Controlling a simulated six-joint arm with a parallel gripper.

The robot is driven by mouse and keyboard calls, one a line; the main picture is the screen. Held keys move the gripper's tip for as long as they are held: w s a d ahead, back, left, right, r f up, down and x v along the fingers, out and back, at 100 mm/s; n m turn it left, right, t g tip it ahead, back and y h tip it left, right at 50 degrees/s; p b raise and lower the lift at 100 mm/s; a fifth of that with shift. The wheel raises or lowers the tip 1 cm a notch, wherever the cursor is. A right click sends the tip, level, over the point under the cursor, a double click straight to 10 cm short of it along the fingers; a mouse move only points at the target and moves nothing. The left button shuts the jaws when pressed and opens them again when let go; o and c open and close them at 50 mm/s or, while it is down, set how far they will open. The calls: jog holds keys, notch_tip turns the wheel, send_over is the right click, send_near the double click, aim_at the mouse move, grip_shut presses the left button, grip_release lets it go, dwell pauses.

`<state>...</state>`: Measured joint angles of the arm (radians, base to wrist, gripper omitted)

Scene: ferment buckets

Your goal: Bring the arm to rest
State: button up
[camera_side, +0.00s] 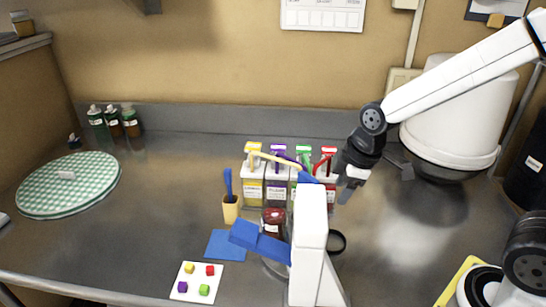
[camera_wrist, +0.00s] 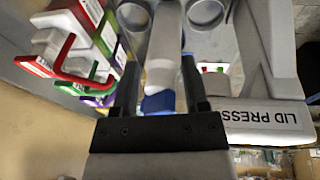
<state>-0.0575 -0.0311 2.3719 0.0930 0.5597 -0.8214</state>
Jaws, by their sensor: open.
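My arm comes in from the right in the side view. My gripper (camera_side: 350,187) points down beside the red-handled bucket (camera_side: 326,170), above the steel counter. In the wrist view my gripper's two dark fingers (camera_wrist: 160,88) stand apart, and I see nothing clamped between them. The grey lid press (camera_wrist: 262,112), labelled LID PRESS, lies beyond and to the right of the fingers. A blue part (camera_wrist: 158,102) shows between the fingers, lower down. I cannot tell from the views whether the gripper touches the press.
Yellow (camera_side: 252,183), purple (camera_side: 277,185) and green (camera_side: 303,155) handled buckets stand in a row. The white press (camera_side: 310,245) with its blue lever is in front, by a dark red jar (camera_side: 272,222). A white card (camera_side: 197,282) holds coloured cubes.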

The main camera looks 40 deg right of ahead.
jog(key=s+d+f+m, duration=0.2)
jog(key=s+f+m, duration=0.2)
jog(key=m, duration=0.5)
jog(key=shift+s+d+f+h, duration=0.3)
jog(key=shift+d+f+h, duration=0.1)
jog(key=shift+f, duration=0.35)
